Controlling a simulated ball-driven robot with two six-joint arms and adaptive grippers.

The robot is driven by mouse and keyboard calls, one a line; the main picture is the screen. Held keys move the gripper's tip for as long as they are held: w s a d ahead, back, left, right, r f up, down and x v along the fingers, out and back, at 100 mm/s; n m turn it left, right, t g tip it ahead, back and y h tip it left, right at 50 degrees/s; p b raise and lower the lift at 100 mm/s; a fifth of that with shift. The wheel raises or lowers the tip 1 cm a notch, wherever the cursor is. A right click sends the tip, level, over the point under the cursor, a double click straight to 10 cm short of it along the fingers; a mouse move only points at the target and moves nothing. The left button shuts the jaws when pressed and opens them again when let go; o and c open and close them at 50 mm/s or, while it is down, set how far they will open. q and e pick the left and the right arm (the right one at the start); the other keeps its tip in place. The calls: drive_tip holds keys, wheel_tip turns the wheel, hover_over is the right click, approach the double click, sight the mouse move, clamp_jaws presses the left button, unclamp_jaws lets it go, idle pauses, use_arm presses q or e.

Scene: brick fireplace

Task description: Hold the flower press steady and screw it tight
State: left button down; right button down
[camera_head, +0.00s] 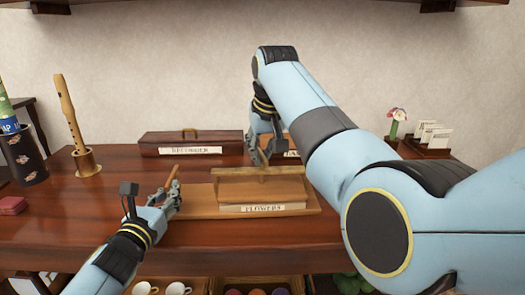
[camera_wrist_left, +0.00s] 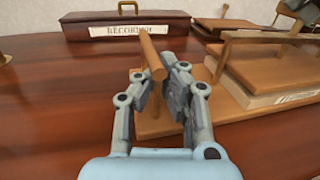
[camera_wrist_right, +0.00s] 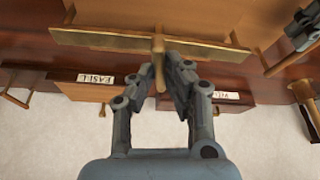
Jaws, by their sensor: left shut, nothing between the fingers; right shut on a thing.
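The flower press (camera_head: 265,209) stands on the table, with a wooden base board, a block labelled FLOWERS and a beam (camera_head: 258,171) across its top. In the right wrist view the beam (camera_wrist_right: 100,40) runs across the top. My right gripper (camera_head: 264,150) is shut on a short wooden handle (camera_wrist_right: 158,52) at the middle of the beam. In the left wrist view the peg (camera_wrist_left: 151,55) rises at the fingertips; exact contact is unclear.
A RECORDER box (camera_head: 190,136) stands behind the press. A recorder (camera_head: 69,112) on a stand and a dark cylinder (camera_head: 22,155) are at left. Flowers (camera_head: 396,118) and a card holder (camera_head: 427,143) are at right. The table front is clear; my right arm hides its right part.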

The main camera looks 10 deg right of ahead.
sight(262, 154)
drive_tip(key=shift+m+h, duration=0.6)
drive_tip(key=shift+m, duration=0.8)
drive_tip(key=c, duration=1.4)
unclamp_jaws()
drive_tip(key=shift+o, duration=0.2)
wheel_tip(262, 154, up, 10)
